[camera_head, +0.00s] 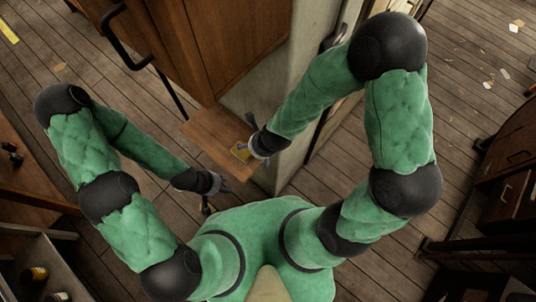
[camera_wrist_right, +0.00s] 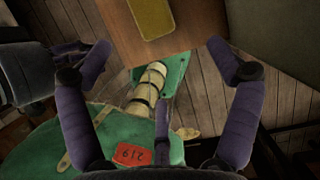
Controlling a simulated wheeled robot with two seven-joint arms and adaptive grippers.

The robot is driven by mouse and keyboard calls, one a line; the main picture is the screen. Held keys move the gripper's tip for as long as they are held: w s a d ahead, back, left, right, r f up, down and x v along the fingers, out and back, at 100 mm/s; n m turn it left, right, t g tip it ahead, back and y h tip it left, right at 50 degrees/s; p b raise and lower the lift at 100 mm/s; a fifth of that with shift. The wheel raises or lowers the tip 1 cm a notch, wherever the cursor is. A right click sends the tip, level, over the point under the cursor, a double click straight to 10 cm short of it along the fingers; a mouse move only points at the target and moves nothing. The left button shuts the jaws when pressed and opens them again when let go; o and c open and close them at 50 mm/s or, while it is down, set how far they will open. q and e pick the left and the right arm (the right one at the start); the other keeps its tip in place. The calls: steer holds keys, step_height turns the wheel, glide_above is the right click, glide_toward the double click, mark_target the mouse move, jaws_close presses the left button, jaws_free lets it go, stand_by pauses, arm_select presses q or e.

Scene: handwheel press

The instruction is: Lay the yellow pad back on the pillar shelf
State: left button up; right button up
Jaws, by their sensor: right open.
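The yellow pad (camera_head: 240,151) lies flat on the wooden pillar shelf (camera_head: 205,128), near its edge by my right gripper. My right gripper (camera_head: 253,142) is at the shelf beside the pad and partly covers it in the head view. In the right wrist view the pad (camera_wrist_right: 152,15) lies on the shelf (camera_wrist_right: 190,40), cut off by the top edge.
The pale pillar (camera_head: 273,85) stands behind the shelf, next to a tall wooden cabinet (camera_head: 215,45). A black curved rail (camera_head: 125,40) is at the upper left. Wooden furniture (camera_head: 510,165) stands at the far right. Open plank floor lies right of the pillar, with scattered scraps.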

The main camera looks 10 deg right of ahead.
steer(key=s+d+f+n+g, duration=0.1)
steer(key=f+n, duration=0.5)
steer(key=n, duration=0.6)
steer(key=s+d+f+n+g+y, duration=0.1)
steer(key=s+f+n, duration=0.4)
steer(key=n, duration=0.7)
steer(key=shift+d+f+g, duration=0.5)
steer(key=shift+d+f, duration=0.45)
steer(key=shift+d, duration=0.45)
steer(key=shift+s, duration=0.1)
